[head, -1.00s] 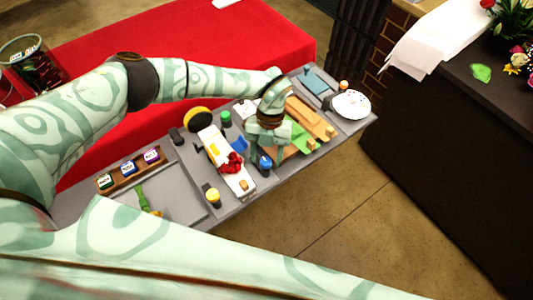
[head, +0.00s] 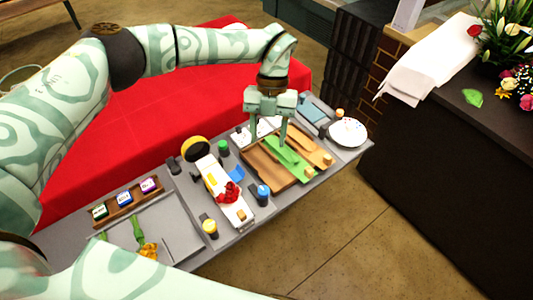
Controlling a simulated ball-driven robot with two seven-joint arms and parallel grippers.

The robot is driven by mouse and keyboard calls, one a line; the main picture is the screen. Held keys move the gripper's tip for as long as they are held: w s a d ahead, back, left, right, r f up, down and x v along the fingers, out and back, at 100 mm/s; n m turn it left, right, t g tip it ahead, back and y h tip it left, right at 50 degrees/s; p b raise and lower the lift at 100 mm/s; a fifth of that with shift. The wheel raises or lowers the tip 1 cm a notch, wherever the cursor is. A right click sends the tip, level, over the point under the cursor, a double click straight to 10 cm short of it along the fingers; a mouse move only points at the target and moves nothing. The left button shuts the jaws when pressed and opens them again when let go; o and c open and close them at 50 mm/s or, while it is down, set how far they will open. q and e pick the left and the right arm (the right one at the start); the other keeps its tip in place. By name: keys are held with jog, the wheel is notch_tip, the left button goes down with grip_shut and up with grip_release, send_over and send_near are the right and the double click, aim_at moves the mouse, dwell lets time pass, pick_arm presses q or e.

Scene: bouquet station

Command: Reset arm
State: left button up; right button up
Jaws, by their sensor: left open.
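My left gripper (head: 268,138) hangs above the brown wooden tray (head: 262,166) on the grey table, its two fingers apart and pointing down. I see nothing between the fingers. Whether the fingertips touch the tray is hard to tell. My left arm comes in from the left and arches over the red cloth. My right gripper is out of view.
A dark counter (head: 440,160) stands right. Floor between is clear.

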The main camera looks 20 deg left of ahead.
pick_arm(q)
jog(key=shift+w+r, duration=0.2)
jog(key=shift+r, duration=0.4)
